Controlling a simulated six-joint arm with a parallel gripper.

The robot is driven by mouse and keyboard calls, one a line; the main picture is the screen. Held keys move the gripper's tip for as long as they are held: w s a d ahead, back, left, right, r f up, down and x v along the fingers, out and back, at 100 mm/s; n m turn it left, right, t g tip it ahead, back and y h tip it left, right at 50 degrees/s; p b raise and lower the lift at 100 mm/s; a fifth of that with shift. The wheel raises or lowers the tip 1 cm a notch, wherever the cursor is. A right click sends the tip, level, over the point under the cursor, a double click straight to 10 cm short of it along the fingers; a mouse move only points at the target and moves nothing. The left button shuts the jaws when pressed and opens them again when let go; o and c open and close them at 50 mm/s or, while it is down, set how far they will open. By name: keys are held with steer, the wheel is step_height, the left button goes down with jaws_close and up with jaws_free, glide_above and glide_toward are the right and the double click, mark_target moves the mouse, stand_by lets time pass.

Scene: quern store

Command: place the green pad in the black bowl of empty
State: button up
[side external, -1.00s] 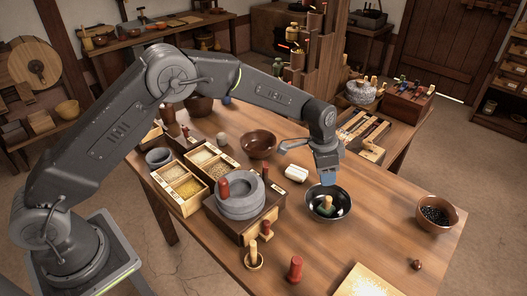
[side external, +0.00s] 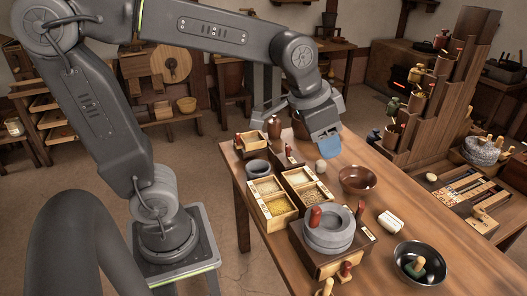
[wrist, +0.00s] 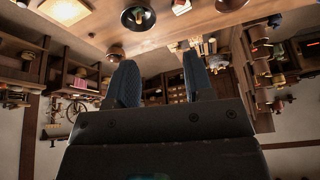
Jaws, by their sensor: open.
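The black bowl (side external: 420,251) stands on the wooden table at the lower right of the side view. The green pad (side external: 412,272), with a tan wooden knob, rests inside it, a little tilted. In the wrist view the bowl (wrist: 128,23) is at the top edge, with the pad (wrist: 138,14) in it. My gripper (side external: 327,148) is open and empty, with blue fingers. It is raised behind the grain trays, well away from the bowl and apart from the pad. Its two fingers also show in the wrist view (wrist: 160,62).
A stone quern (side external: 328,238) on a wooden box stands left of the bowl. A white block (side external: 391,222) lies between them and a brown bowl (side external: 357,180) behind. Grain trays (side external: 273,203) stand at the left. A tall stepped rack (side external: 441,105) rises at the back right.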

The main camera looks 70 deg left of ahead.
steer(key=s+a+f+n+t, duration=0.1)
steer(key=s+a+f+n, duration=0.1)
steer(key=s, duration=0.9)
steer(key=shift+a+n+y, duration=0.3)
steer(key=shift+a, duration=0.1)
